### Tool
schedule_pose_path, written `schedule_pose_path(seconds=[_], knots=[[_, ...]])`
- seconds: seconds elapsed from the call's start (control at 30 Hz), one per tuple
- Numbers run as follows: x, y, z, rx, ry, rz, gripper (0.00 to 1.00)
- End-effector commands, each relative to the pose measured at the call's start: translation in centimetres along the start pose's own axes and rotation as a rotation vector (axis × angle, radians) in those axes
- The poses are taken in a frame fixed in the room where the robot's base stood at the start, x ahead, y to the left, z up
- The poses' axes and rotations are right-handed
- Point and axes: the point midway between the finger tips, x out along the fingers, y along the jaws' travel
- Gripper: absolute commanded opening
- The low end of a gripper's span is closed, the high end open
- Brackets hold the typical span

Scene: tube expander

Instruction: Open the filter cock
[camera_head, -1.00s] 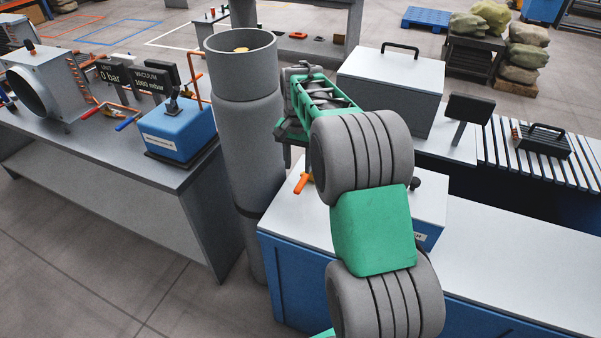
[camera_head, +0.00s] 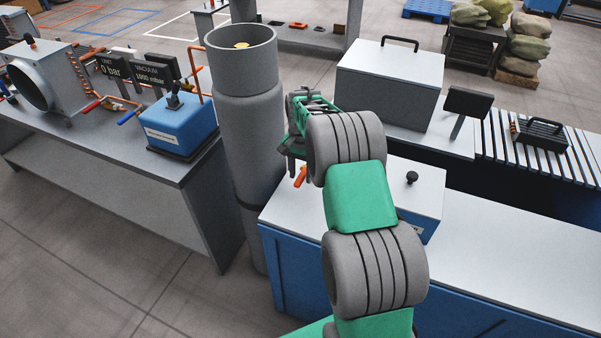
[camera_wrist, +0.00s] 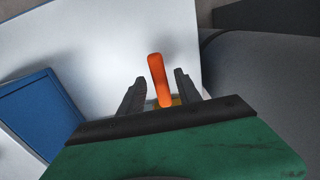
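An orange lever handle (camera_head: 299,177), which I take to be the filter cock's handle, stands at the left edge of the white-topped unit. In the wrist view the orange handle (camera_wrist: 158,80) lies between the two dark fingers of my gripper (camera_wrist: 158,90), with a gap on each side. A bit of yellow shows at its lower end; the rest is hidden behind the gripper body. In the head view my gripper (camera_head: 290,150) is just above the handle, partly hidden by my arm. The fingers are apart and do not appear to touch the handle.
A tall grey cylinder (camera_head: 243,130) stands close on the left of my gripper. A grey box (camera_head: 388,85) with a black handle is behind. A black knob (camera_head: 412,178) stands on the white top. The white counter (camera_head: 500,250) at right is clear.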

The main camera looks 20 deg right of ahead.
Motion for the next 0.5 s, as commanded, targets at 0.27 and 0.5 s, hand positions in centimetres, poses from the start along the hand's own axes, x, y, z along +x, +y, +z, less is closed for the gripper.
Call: schedule_pose_path(seconds=[0.27,0.5], knots=[[-0.04,0.02,-0.02,0.000,0.000,0.000,0.16],[-0.06,0.02,-0.03,0.000,0.000,0.000,0.00]])
